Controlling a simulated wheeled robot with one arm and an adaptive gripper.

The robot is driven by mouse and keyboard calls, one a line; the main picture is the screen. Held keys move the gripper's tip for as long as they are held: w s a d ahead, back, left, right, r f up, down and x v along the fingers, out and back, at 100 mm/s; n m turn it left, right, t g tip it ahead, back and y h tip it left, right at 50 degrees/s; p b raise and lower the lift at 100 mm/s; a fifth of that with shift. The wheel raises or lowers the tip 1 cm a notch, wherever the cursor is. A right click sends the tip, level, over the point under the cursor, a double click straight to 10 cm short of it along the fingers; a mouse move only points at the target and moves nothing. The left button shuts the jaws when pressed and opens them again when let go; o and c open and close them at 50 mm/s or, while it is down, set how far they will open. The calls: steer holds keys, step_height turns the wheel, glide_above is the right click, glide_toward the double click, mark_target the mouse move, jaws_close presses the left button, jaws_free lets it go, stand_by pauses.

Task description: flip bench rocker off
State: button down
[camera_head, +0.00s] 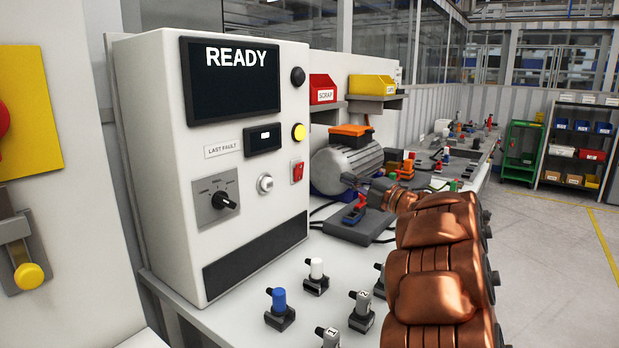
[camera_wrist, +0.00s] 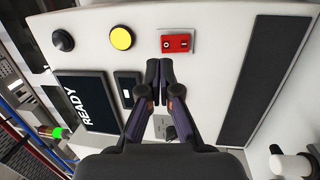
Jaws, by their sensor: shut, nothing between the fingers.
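The bench rocker (camera_head: 297,171) is a small red switch on the right part of the white control box's front. It also shows in the wrist view (camera_wrist: 175,43), set in a pale plate with white marks on its red face. I cannot tell which half is pressed in. No contact with the rocker shows.
Small fixtures, one blue-topped (camera_head: 279,301), stand on the bench below.

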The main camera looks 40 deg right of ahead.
mark_target(301, 167)
steer(key=shift+s+a+f+n+y, duration=0.3)
steer(key=shift+s+f+n+y, duration=0.5)
steer(key=shift+s+f+y, duration=0.15)
steer(key=shift+r, duration=0.1)
steer(key=p+x, duration=0.2)
steer(key=x, duration=1.2)
steer(key=shift+a, duration=0.15)
